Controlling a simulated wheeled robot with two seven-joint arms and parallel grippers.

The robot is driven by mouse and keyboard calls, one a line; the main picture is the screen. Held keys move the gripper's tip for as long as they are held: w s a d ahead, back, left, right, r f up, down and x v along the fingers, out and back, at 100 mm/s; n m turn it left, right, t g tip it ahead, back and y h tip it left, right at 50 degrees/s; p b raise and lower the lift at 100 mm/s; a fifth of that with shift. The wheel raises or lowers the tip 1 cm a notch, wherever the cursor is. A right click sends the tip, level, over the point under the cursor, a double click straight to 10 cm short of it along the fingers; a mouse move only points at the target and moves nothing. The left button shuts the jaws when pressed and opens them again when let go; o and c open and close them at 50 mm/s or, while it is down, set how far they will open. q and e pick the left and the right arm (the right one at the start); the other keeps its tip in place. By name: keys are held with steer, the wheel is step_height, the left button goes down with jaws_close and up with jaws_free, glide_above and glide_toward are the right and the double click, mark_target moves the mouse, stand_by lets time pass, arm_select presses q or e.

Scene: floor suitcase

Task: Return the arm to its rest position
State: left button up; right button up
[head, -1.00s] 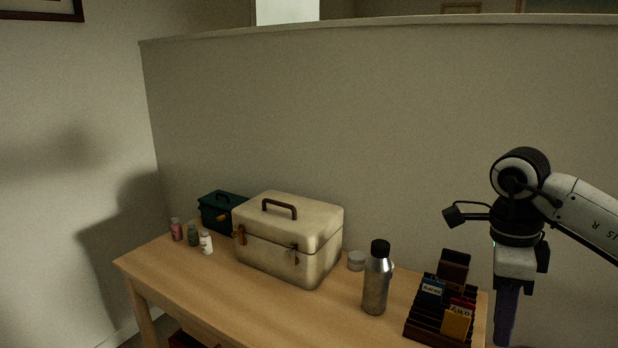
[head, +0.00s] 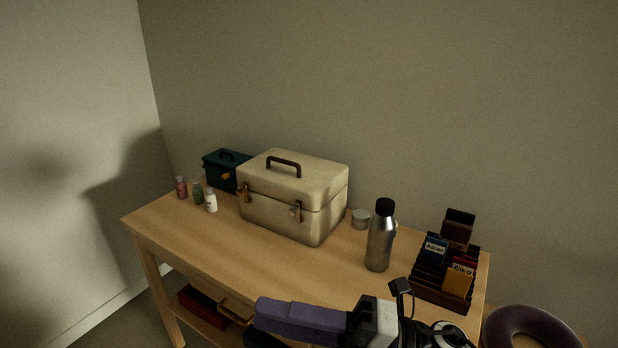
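My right gripper (head: 300,322) shows at the bottom of the head view, in front of the table's near edge, with its purple finger pointing left. Its fingers overlap from this side, so I cannot tell whether they are apart. The wrist and part of my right arm run to the bottom edge, right of centre. No object shows in the gripper. My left gripper and arm are out of view.
The wooden table (head: 265,255) holds a cream case (head: 290,195), a dark teal box (head: 222,170), several small bottles (head: 198,193), a steel bottle (head: 380,240), a jar (head: 360,217) and a card rack (head: 440,289). A red object (head: 205,305) lies below. A dark ring (head: 530,318) is at right.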

steer(key=w+d+f+m+t+h, duration=0.2)
steer(key=d+f+m+t+h, duration=0.45)
steer(key=m, duration=0.55)
steer(key=w+d+f+m+t+h, duration=0.3)
steer(key=d+f+m+t+h, duration=0.35)
steer(key=m, duration=0.65)
steer(key=s+d+f+m+g+h, duration=0.2)
steer(key=s+d+f+m+g, duration=0.1)
steer(key=s+f, duration=0.6)
steer(key=s+d+f+m+g+h, duration=0.2)
steer(key=s+f+m, duration=0.4)
steer(key=s+f, duration=0.3)
step_height(320, 180, down, 5)
steer(key=d+g, duration=0.1)
steer(key=d, duration=0.1)
steer(key=shift+d+r+m+g+h, duration=0.2)
steer(key=shift+d+m+g+h, duration=0.1)
steer(key=shift+d+m+h, duration=0.1)
steer(key=shift+s, duration=0.1)
